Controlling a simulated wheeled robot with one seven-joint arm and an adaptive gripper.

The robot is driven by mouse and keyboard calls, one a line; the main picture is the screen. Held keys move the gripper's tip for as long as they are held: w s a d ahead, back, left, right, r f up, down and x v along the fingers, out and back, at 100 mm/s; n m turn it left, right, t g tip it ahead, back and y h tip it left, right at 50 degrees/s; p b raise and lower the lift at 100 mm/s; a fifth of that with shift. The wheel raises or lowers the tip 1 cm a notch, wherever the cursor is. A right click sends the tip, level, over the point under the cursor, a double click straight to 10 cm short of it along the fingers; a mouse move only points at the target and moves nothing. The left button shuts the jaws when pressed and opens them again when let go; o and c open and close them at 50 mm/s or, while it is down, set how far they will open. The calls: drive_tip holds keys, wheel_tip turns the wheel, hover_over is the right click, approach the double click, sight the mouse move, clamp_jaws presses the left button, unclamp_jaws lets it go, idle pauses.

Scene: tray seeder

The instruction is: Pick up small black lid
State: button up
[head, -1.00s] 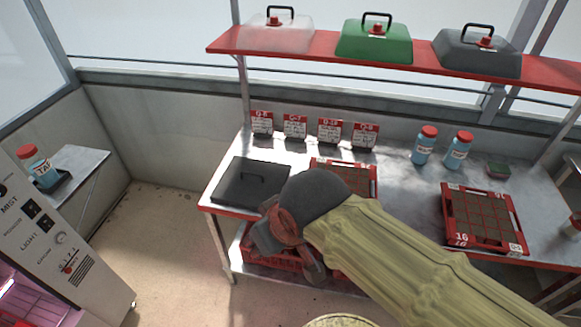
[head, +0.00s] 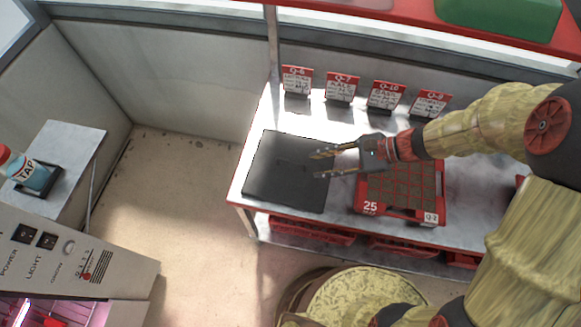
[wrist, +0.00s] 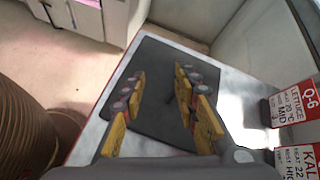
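The small black lid (head: 275,188) lies flat on the left end of the metal table, with a dark handle on its top that is hard to make out. In the wrist view the lid (wrist: 160,52) fills the middle, below and between my fingers. My gripper (head: 314,164) reaches in from the right over the lid's right part, its fingers spread and empty. In the wrist view my gripper (wrist: 160,76) is also open, with nothing between the fingertips. I cannot tell the exact height of the fingers above the lid.
A red seed tray (head: 399,213) marked 25 sits just right of the lid, under my gripper. Several red-and-white label cards, including the Q-6 card (head: 297,82), stand along the table's back. A red shelf (head: 400,20) runs above. The floor (head: 180,190) left of the table is clear.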

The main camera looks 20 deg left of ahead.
sight(296, 162)
drive_tip(key=w+a+f+m, duration=0.1)
drive_tip(key=f, duration=0.1)
drive_tip(key=w+a+f+m+t+y, duration=0.1)
drive_tip(key=f+m, duration=0.1)
drive_tip(key=f, duration=0.1)
drive_tip(key=w+a+f+m+y, duration=0.1)
drive_tip(key=f+m, duration=0.1)
drive_tip(key=shift+w+f+t, duration=0.15)
drive_tip(key=shift+t, duration=0.15)
drive_tip(key=shift+w+a+f+m, duration=0.1)
drive_tip(key=shift+a+f+m, duration=0.1)
drive_tip(key=shift+f+m, duration=0.1)
drive_tip(key=b+x, duration=0.1)
drive_tip(key=x, duration=0.1)
drive_tip(key=b+x, duration=0.1)
drive_tip(key=x, duration=0.4)
drive_tip(key=shift+w+a+f+b, duration=0.2)
drive_tip(key=shift+a+b, duration=0.1)
drive_tip(key=shift+b, duration=0.1)
drive_tip(key=shift+r+y, duration=0.1)
drive_tip(key=shift+y, duration=0.2)
drive_tip(key=shift+c, duration=0.4)
clamp_jaws()
